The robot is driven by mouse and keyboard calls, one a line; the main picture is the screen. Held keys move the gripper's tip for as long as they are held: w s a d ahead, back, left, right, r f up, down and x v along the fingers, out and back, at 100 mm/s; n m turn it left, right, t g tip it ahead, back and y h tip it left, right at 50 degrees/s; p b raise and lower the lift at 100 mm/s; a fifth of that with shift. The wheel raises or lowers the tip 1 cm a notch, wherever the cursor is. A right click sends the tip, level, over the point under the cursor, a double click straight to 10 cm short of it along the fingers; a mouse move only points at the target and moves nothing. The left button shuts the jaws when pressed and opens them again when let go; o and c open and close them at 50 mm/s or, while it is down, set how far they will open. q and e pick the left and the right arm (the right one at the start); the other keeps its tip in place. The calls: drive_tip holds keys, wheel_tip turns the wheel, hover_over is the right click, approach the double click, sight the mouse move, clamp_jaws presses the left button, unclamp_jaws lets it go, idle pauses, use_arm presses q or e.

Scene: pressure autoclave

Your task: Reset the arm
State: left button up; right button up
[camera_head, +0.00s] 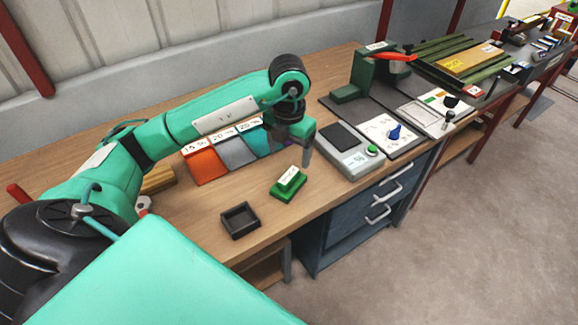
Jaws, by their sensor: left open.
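My left arm comes in from the left, stretched over the wooden workbench (180,215). Its gripper (294,160) points down above the bench and is open. No object shows between its fingers. Just below and in front of it, a green block with a white label (288,185) sits on the bench, apart from the fingers as far as I can tell. My right gripper is not in view.
A dark open tray (239,221) stands near the bench's front edge. Orange, grey and teal labelled panels (205,168) lie behind the gripper. A scale-like device (345,150) and a green press with a red lever (378,75) stand to the right. Floor is clear at right.

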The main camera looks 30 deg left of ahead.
use_arm(q)
drive_tip(key=shift+r, duration=0.9)
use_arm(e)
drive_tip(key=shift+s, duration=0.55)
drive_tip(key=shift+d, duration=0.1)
